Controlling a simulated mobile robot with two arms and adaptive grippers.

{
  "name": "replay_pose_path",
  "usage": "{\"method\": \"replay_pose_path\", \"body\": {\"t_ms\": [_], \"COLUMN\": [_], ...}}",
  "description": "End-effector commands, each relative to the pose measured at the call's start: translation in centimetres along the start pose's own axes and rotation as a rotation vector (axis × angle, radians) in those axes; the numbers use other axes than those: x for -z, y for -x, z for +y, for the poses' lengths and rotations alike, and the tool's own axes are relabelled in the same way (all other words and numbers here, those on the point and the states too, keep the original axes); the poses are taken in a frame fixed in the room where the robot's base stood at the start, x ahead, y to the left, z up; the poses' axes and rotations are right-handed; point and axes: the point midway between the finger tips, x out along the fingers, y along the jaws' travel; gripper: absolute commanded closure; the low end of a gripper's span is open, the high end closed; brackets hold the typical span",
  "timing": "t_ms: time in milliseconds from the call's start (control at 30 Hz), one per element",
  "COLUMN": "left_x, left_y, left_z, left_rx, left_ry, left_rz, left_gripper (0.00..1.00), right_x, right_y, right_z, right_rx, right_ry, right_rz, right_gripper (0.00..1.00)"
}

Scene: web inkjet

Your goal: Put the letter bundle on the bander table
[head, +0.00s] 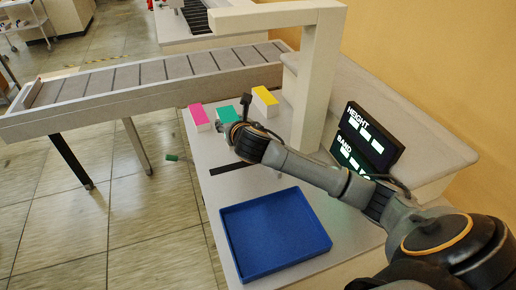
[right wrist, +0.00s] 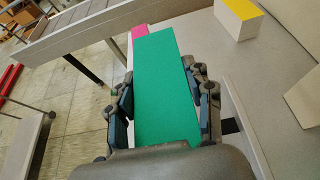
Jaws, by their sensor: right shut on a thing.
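A green-topped letter bundle (head: 227,113) is at the far part of the bander table (head: 230,205). My right gripper (head: 233,127) is at its near side, partly hiding it. In the right wrist view the green bundle (right wrist: 165,75) lies between the two fingers of my right gripper (right wrist: 164,105), which is shut on it. Whether the bundle touches the table cannot be told. A pink bundle (head: 199,117) stands just left of it and a yellow bundle (head: 264,101) to its right. My left gripper is not in view.
A blue tray (head: 275,277) lies empty at the table's near end. A cream frame (head: 318,80) rises at the right, beside dark display panels (head: 367,140). A grey conveyor (head: 150,75) runs behind the table.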

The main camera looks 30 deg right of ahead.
Motion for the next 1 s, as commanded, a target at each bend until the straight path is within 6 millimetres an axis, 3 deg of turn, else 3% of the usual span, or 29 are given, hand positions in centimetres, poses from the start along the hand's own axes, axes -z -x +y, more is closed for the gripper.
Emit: {"method": "replay_pose_path", "body": {"t_ms": [100, 300, 633, 800, 1000], "left_x": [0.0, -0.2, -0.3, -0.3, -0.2], "left_y": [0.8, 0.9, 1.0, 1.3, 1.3], "left_z": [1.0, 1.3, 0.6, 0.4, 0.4], "left_rx": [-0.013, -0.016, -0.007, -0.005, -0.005], "left_ry": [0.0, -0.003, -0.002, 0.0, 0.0], "left_rz": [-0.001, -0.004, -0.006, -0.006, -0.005], "left_gripper": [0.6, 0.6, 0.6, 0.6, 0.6], "right_x": [1.5, 5.3, 8.1, 10.1, 10.4], "right_y": [0.5, -0.2, -0.7, -1.6, -1.8], "right_z": [-3.1, -5.8, -7.8, -7.6, -7.6], "right_rx": [0.003, 0.001, 0.0, -0.001, -0.002], "right_ry": [0.005, 0.001, 0.0, -0.002, 0.002], "right_rz": [0.003, 0.001, 0.001, 0.0, -0.003], "right_gripper": [0.88, 0.88, 0.88, 0.88, 0.88]}}
